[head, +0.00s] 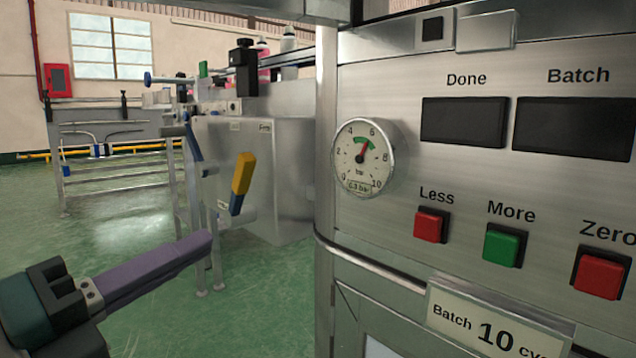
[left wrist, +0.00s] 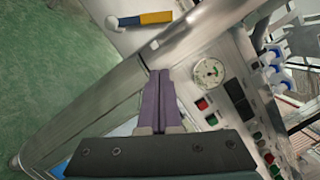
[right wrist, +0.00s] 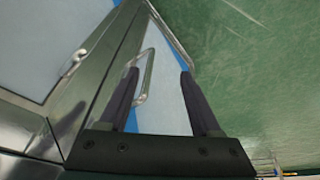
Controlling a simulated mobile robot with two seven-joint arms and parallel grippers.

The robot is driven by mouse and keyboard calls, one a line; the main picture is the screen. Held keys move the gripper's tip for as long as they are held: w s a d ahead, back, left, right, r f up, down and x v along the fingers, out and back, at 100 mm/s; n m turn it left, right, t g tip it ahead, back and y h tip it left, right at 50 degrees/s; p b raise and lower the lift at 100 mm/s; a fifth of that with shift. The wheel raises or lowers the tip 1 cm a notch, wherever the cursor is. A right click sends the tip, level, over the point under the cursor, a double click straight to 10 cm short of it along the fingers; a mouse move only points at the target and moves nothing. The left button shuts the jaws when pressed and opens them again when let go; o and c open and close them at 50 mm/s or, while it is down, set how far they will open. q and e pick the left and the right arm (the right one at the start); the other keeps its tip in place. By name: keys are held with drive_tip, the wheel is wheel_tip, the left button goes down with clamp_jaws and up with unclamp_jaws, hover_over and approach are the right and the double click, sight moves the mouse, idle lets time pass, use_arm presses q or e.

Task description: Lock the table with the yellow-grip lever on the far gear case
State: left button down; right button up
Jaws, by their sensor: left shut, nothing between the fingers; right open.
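The yellow-grip lever (head: 242,174) stands out from the side of the steel gear case (head: 275,150) beyond the near machine, its yellow grip tilted upward above a dark lower part. It also shows at the top of the left wrist view (left wrist: 155,18), lying across the picture. My left gripper (head: 208,240) is shut and empty, pointing toward the case from the lower left, apart from the lever. In the left wrist view its purple fingers (left wrist: 160,75) are together. My right gripper (right wrist: 158,75) is open, with a bent metal handle (right wrist: 147,75) showing between its fingers; I cannot tell whether they touch.
The near control panel (head: 440,180) fills the right side, with a pressure gauge (head: 363,157), red and green buttons and dark displays. A metal rail runs around its corner. Green floor (head: 120,235) is clear at left, with a rack (head: 115,165) behind.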

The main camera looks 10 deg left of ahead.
sight(234, 193)
use_arm(q)
drive_tip(key=w+r, duration=0.1)
drive_tip(key=w, duration=0.5)
drive_tip(key=w+d+r+b, duration=0.1)
drive_tip(key=w, duration=0.2)
drive_tip(key=shift+d+r, duration=0.1)
drive_tip(key=shift+r, duration=0.2)
drive_tip(key=shift+w+a+r, duration=0.2)
drive_tip(key=shift+a, duration=0.05)
use_arm(e)
drive_tip(key=shift+s+a+f, duration=0.2)
drive_tip(key=shift+s+f, duration=0.25)
drive_tip(key=shift+s, duration=0.05)
drive_tip(key=shift+s+a+f, duration=0.2)
drive_tip(key=shift+s+f, duration=0.2)
drive_tip(key=shift+s, duration=0.1)
